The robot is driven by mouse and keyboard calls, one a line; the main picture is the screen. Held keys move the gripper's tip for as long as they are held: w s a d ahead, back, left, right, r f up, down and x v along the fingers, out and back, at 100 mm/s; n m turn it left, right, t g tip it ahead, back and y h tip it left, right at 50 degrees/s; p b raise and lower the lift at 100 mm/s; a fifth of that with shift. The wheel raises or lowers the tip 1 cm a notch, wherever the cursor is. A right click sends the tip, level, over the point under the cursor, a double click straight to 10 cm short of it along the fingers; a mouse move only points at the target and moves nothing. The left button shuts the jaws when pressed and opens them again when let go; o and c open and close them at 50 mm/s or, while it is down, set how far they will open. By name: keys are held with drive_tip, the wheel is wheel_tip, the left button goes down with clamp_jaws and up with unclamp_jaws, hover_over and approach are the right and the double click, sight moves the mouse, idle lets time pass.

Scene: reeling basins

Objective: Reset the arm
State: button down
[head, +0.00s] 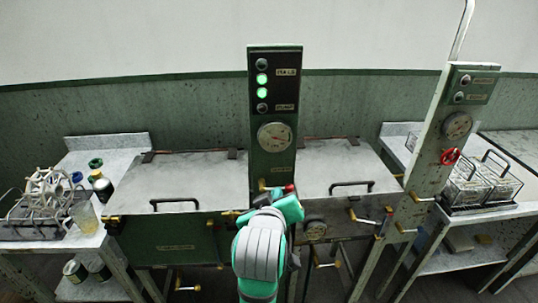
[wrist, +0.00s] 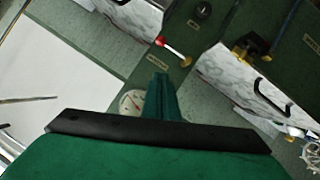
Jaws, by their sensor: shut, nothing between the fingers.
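My gripper (head: 283,200) is in front of the lower part of the green control column (head: 275,163), at the middle of the head view. In the wrist view its fingers (wrist: 160,92) are together, with nothing between them. A lever with a red knob (head: 290,188) sticks out of the column close to my gripper. It also shows in the wrist view (wrist: 172,47), just beyond the fingertips, with a gap in the picture. The teal and grey arm hides part of the column's base.
Lidded basins stand left (head: 180,180) and right (head: 345,168) of the column. A second post with a red valve wheel (head: 450,156) rises at the right. A left side table (head: 108,142) holds a jug and reels; wire baskets (head: 480,185) stand far right.

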drive_tip(key=s+a+f+y, duration=0.1)
drive_tip(key=s+f, duration=0.4)
drive_tip(key=f, duration=0.3)
drive_tip(key=s+a+f+t, duration=0.1)
drive_tip(key=s+f, duration=0.3)
drive_tip(key=f, duration=0.5)
drive_tip(key=s+a+f+y, duration=0.1)
drive_tip(key=s+f, duration=0.4)
drive_tip(key=f, duration=0.3)
drive_tip(key=s+a+f+m, duration=0.1)
drive_tip(key=s, duration=1.2)
drive_tip(key=s+a+f+m+t, duration=0.1)
drive_tip(key=s+m, duration=0.1)
drive_tip(key=s, duration=1.1)
drive_tip(key=shift+s+f+y, duration=0.2)
drive_tip(key=shift+s+y, duration=0.05)
drive_tip(key=shift+y, duration=0.15)
drive_tip(key=shift+s+a, duration=0.1)
drive_tip(key=shift+a, duration=0.1)
drive_tip(key=shift+w, duration=0.2)
drive_tip(key=shift+s, duration=0.2)
